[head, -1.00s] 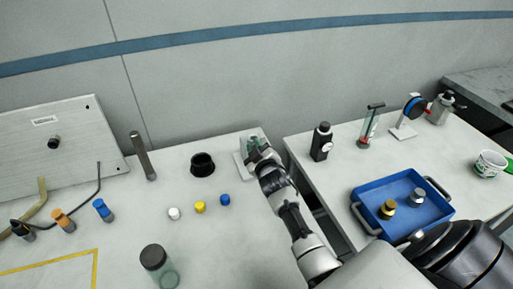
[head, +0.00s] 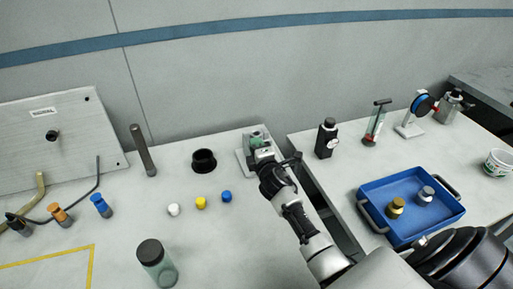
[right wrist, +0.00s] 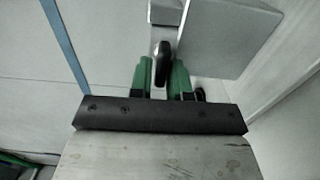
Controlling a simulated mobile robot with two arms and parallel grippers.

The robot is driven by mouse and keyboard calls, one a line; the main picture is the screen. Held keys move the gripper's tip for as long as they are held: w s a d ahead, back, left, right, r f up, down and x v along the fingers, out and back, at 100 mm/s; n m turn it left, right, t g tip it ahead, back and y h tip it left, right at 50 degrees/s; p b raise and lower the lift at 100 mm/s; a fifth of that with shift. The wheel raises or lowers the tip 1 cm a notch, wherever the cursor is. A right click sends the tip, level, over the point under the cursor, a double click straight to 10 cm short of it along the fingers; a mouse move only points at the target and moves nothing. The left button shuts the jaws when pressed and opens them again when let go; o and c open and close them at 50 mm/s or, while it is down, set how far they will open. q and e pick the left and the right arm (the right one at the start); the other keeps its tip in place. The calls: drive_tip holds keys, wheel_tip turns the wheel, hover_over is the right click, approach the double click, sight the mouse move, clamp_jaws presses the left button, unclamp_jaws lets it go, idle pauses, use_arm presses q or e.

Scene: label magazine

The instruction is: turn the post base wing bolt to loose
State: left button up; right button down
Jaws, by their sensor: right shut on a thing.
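The post base (head: 243,163) is a pale plate and block at the right back edge of the left table, partly hidden by my right gripper (head: 258,146). In the right wrist view the grey block (right wrist: 222,38) stands beside the fingers. The wing bolt (right wrist: 162,62) shows there as a dark, rounded upright piece between the two green fingertips. My right gripper (right wrist: 161,78) is shut on it. Whether the bolt is tight or loose cannot be told. My left gripper is in neither view.
White, yellow (head: 201,203) and blue caps and a black cup (head: 204,161) stand left of the arm. A dark-capped jar (head: 157,263) is in front. Across a gap, the right table holds a blue tray (head: 376,224) and a black bottle (head: 326,139).

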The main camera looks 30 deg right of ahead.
drive_tip(key=n, duration=0.3)
drive_tip(key=shift+f+n+b, duration=0.35)
drive_tip(key=shift+n, duration=0.05)
drive_tip(key=n, duration=0.4)
drive_tip(key=shift+s+d+f+n, duration=0.1)
drive_tip(key=shift+d+f+n, duration=0.1)
drive_tip(key=shift+f+n, duration=0.1)
drive_tip(key=n, duration=0.3)
drive_tip(key=shift+d+f+n, duration=0.1)
drive_tip(key=shift+d+n, duration=0.15)
drive_tip(key=shift+n, duration=0.05)
drive_tip(key=shift+s+d+f+n+p, duration=0.15)
drive_tip(key=shift+n+p, duration=0.2)
drive_tip(key=shift+n, duration=0.6)
drive_tip(key=shift+w+d+r+n+p, duration=0.1)
drive_tip(key=shift+n+p, duration=0.2)
drive_tip(key=shift+n, duration=0.65)
drive_tip(key=c, duration=1.2)
unclamp_jaws()
drive_tip(key=v, duration=1)
drive_tip(key=shift+s+a, duration=0.15)
drive_tip(key=shift+s, duration=0.2)
drive_tip(key=shift+f, duration=0.1)
